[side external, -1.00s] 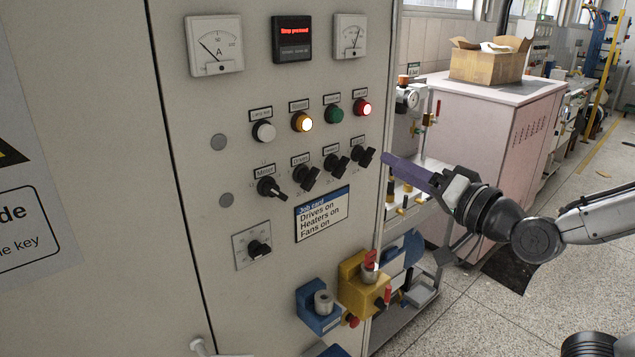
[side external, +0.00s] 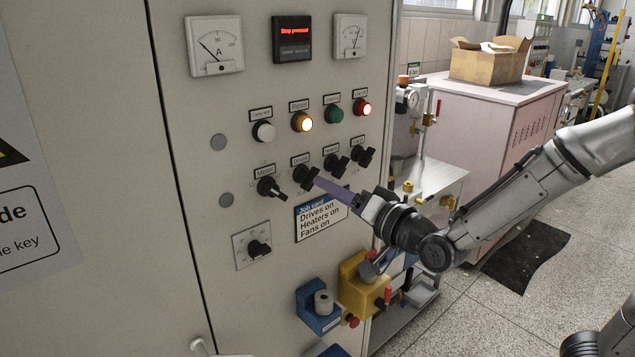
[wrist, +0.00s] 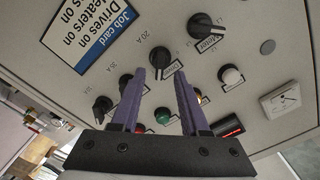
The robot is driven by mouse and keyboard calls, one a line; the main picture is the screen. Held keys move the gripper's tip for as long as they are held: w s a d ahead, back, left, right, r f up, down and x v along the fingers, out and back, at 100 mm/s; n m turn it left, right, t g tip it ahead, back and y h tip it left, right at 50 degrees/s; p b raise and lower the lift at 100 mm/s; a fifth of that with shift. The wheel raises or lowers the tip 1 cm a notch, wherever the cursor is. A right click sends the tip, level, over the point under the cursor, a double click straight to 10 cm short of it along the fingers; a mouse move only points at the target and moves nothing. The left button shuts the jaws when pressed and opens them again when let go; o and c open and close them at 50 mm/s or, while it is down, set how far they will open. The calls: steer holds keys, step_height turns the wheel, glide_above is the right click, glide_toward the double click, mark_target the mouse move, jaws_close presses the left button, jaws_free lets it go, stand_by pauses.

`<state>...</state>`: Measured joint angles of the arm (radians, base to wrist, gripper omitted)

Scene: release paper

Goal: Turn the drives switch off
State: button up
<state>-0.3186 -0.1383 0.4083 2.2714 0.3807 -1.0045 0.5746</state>
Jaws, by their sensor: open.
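The drives switch (side external: 306,176) is a black rotary knob on the grey cabinet front, second from the left in a row of switches. My gripper (side external: 318,182) has purple fingers whose tips are at or just in front of this knob. In the wrist view the drives switch (wrist: 160,59) lies between and just beyond the two fingertips of my gripper (wrist: 158,76), which are apart and hold nothing. I cannot tell whether a finger touches the knob. The "Drives" label shows beside the knob, partly near the right finger.
The meter switch (side external: 270,187) is left of the drives switch; two more black knobs (side external: 336,163) are close on its right. Lamps (side external: 302,122) sit above, and the job card (side external: 322,211) below. A yellow box (side external: 358,290) and a blue holder (side external: 316,312) stick out lower down.

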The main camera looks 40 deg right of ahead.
mark_target(309, 178)
steer(key=shift+w, duration=2.25)
jaws_close()
